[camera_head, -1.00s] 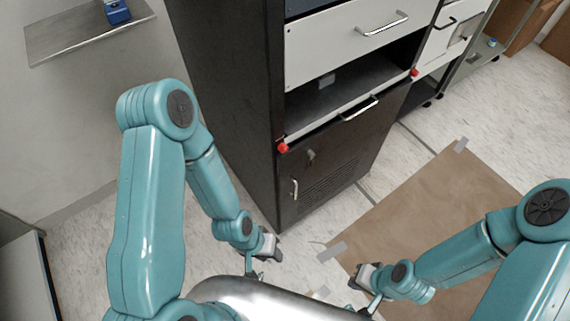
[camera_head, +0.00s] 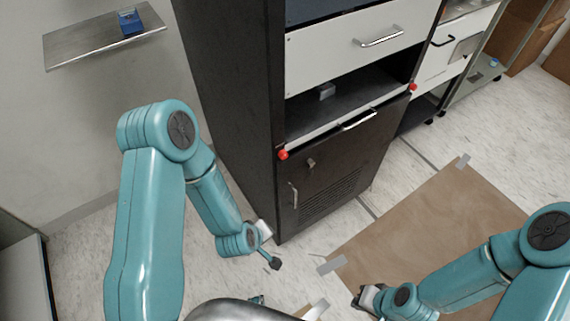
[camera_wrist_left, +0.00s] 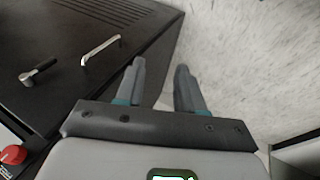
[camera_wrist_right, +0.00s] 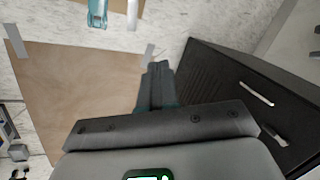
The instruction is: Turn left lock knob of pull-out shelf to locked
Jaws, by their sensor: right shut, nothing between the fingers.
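The left lock knob (camera_head: 283,155) is a small red knob at the left end of the pull-out shelf (camera_head: 318,133), which has a pale front edge and a metal handle. The same knob shows at the lower left edge of the left wrist view (camera_wrist_left: 13,155). Its turn angle is too small to read. My left gripper (camera_head: 272,258) is below the knob, in front of the dark cabinet door and apart from it. Its fingers are spread and empty in the left wrist view (camera_wrist_left: 160,68). My right gripper (camera_head: 365,296) is low near the brown floor sheet, its fingers (camera_wrist_right: 158,68) together and empty.
A second red knob (camera_head: 413,87) sits at the shelf's right end. The dark lower door (camera_head: 335,175) has a latch and a handle. A white drawer (camera_head: 345,50) is above. A wall shelf (camera_head: 85,48) holds a blue object (camera_head: 130,22). Brown sheet (camera_head: 440,220) covers floor at right.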

